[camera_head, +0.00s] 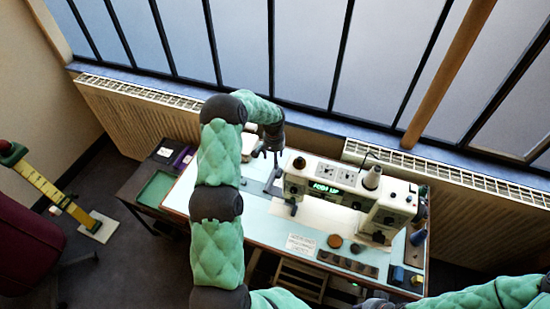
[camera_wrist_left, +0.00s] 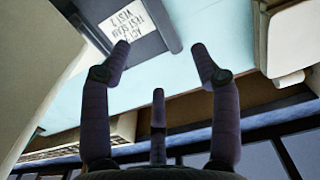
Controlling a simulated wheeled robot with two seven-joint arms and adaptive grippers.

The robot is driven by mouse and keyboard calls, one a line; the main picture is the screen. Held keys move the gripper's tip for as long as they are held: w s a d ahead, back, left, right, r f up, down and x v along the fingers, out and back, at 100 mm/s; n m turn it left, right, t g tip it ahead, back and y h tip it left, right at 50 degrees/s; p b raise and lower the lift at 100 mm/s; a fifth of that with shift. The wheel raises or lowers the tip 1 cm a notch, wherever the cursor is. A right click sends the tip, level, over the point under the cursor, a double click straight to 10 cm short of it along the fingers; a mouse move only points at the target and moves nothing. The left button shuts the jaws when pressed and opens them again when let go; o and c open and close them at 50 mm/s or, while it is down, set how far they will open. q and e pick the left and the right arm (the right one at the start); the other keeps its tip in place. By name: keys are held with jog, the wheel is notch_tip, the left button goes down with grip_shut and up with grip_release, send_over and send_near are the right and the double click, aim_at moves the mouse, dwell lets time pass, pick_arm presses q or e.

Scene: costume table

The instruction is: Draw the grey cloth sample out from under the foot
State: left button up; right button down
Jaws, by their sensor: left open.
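The white sewing machine (camera_head: 325,172) stands on the pale blue table, and its green display seems to read "FOOT UP". A grey flat piece, apparently the cloth sample (camera_head: 273,181), lies at the machine's left end. In the left wrist view a dark grey piece (camera_wrist_left: 150,47) carries a white label (camera_wrist_left: 128,20) with upside-down print. My left gripper (camera_head: 268,153) is open and empty just beyond the grey piece; its spread fingers (camera_wrist_left: 160,58) show in the wrist view. The foot's contact with the cloth is hidden.
A round brown disc (camera_head: 335,241), a dark small disc, a paper note (camera_head: 300,244) and a dark strip (camera_head: 347,263) lie along the table's front. Blue spools (camera_head: 418,237) stand at right. A radiator and window run behind. The table's left front is fairly clear.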

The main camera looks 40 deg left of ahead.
aim_at(274, 174)
pick_arm(q)
jog(key=shift+f, duration=0.15)
notch_tip(274, 174, down, 11)
jog(key=shift+r+b, duration=0.2)
jog(key=shift+b, duration=0.15)
grip_shut()
dwell(0.4)
